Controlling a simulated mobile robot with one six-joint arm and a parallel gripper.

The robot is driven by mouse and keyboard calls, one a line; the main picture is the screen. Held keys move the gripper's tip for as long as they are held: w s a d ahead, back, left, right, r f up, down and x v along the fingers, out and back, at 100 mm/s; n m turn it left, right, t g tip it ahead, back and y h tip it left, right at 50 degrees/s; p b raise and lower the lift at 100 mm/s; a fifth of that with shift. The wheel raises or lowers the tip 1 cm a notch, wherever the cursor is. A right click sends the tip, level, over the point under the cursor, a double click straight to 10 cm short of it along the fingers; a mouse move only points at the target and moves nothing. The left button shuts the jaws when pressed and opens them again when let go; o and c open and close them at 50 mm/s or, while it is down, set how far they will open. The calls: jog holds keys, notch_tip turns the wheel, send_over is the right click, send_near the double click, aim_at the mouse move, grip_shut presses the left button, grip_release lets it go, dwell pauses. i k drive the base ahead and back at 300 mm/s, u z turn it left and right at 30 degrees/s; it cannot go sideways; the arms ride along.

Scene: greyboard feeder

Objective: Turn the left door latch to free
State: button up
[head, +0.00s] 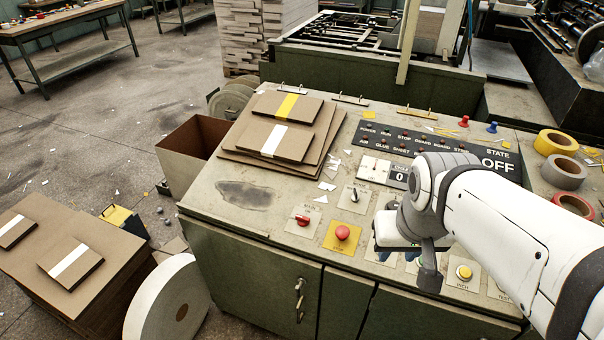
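The left door latch (299,293) is a small metal handle on the green front door (250,285) of the control cabinet, near that door's right edge. It looks roughly upright. The door looks closed. My gripper (418,262) hangs over the right part of the console top, up and to the right of the latch and well apart from it. One dark finger shows; the rest is hidden by my wrist, so I cannot tell its opening. I see nothing held in it.
The console top (245,193) carries a red push button (342,233) on a yellow plate, a red switch (303,220) and cardboard stacks (285,125). A white paper roll (150,305) stands on the floor at the cabinet's left. The state panel (497,166) reads OFF.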

aim_at(302, 281)
jog(key=u, duration=2.4)
jog(key=k, duration=0.95)
jog(key=z, duration=0.4)
jog(key=i, duration=0.5)
jog(key=u, duration=0.05)
